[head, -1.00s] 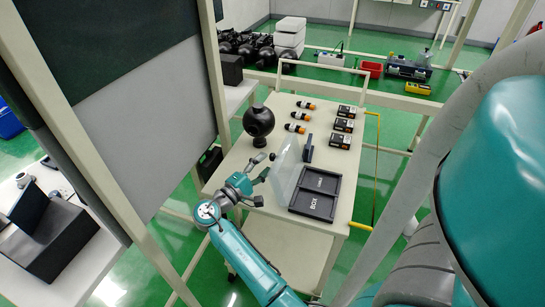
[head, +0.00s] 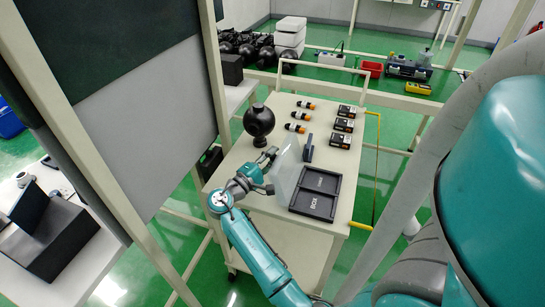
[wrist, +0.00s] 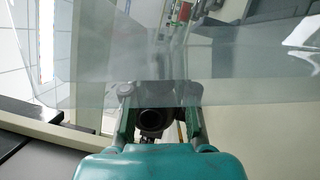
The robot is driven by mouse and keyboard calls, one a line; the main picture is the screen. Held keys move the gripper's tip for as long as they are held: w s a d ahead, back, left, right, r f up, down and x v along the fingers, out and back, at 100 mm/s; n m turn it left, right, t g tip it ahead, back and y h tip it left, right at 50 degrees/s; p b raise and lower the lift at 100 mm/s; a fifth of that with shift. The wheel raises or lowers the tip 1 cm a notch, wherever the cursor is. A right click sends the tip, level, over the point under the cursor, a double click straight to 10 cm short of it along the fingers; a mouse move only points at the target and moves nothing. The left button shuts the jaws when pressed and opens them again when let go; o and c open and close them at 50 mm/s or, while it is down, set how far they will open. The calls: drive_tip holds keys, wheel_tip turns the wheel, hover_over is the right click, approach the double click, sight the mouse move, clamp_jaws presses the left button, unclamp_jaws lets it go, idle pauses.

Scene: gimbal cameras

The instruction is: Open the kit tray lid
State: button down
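The kit tray (head: 334,200) is a black box with compartments and the word BOX on it, lying on the cart top. Its clear lid (head: 287,172) stands raised along the tray's left side, so the tray is uncovered. In the wrist view the lid (wrist: 240,75) crosses the upper half as a see-through sheet. My gripper (head: 268,158) is on the left of the lid, close to its upper part; contact cannot be told. In the wrist view my gripper (wrist: 158,95) has its fingers apart, with a dark round thing visible between them.
A black sphere (head: 259,122) stands behind my gripper on the cart (head: 235,160). Several orange-black cylinders (head: 300,116) and small black boxes (head: 344,125) are at the back. A dark upright piece (head: 308,147) stands behind the tray. A frame post is on the left.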

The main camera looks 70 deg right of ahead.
drive_tip(key=shift+s+d+r+m+y, duration=0.1)
drive_tip(key=shift+s+r+m+y, duration=0.25)
drive_tip(key=shift+s+m, duration=0.3)
drive_tip(key=shift+s+r+m+y, duration=0.15)
drive_tip(key=shift+s+r+m, duration=0.3)
drive_tip(key=shift+s+m, duration=0.15)
drive_tip(key=c, duration=0.9)
unclamp_jaws()
drive_tip(key=v, duration=1.2)
